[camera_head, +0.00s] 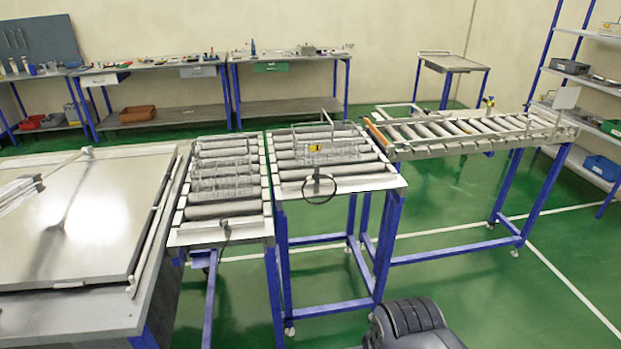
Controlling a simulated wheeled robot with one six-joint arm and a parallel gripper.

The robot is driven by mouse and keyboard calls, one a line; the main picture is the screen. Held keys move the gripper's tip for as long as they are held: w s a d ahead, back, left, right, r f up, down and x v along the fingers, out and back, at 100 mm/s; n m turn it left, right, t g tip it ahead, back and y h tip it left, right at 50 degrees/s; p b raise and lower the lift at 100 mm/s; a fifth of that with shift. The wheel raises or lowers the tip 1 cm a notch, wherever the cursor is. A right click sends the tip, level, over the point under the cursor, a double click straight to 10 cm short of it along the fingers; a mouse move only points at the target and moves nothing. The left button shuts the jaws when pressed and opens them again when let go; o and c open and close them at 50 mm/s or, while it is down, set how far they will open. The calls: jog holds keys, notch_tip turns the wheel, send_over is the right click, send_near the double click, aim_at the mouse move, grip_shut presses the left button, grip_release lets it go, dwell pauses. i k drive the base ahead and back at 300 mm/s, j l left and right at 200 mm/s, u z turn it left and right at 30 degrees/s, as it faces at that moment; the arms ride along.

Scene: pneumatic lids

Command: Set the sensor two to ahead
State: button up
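No part in view can be read as sensor two for certain. A small yellow-marked part (313,148) sits on the middle roller conveyor (345,184). A grey post-like part (317,182) stands at that conveyor's front edge, with a thin dark ring (306,197) beside it. Another small yellow part (490,101) is at the far side of the right roller conveyor. Labels and sensor directions are too small to tell. My gripper is not in view; a dark rounded part at the bottom right seems to be my arm.
A left roller conveyor (222,238) stands beside a large metal-topped table (90,220). The right conveyor (560,134) runs toward a shelf rack (545,45). Workbenches (290,57) line the back wall. Green floor (470,290) is clear at the front right.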

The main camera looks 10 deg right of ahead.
aim_at(224, 224)
jog(key=i+j, duration=0.3)
jog(key=i, duration=0.2)
jog(key=i+j+u, duration=0.1)
jog(key=i+j, duration=0.2)
jog(key=i, duration=0.25)
